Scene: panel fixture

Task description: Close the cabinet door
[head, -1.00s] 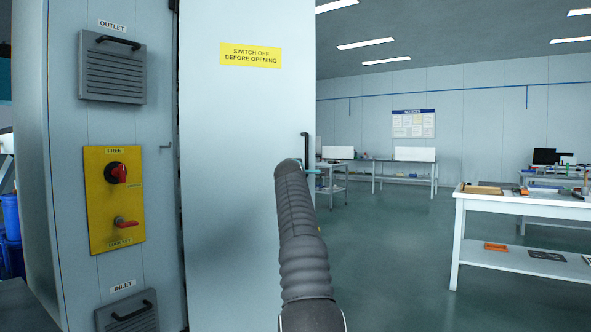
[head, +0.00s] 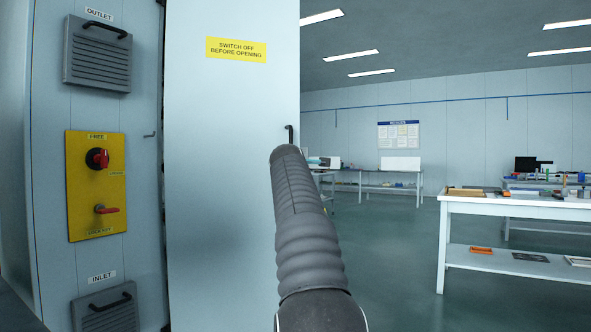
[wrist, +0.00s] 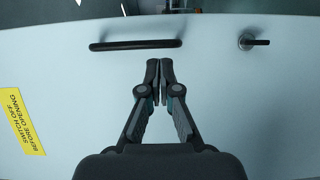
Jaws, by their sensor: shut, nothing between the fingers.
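The pale cabinet door (head: 225,150) stands open, swung out from the cabinet (head: 50,150), with a yellow warning label (head: 236,49) facing me. A black bar handle (head: 290,134) is at its right edge, partly hidden by my arm. In the wrist view the door face (wrist: 240,110) fills most of the picture, with the handle (wrist: 136,45) just beyond my fingertips. My gripper (wrist: 159,72) is shut and empty in front of the door, beside the handle and not around it. I cannot tell whether the fingertips touch the door. In the head view my arm hides the gripper.
A small knob or lock (wrist: 252,42) sticks out of the door right of the handle. The cabinet side has a yellow switch panel (head: 84,218) and two grilles. A workbench (head: 510,206) stands at the right. The floor (head: 395,280) between door and bench is clear.

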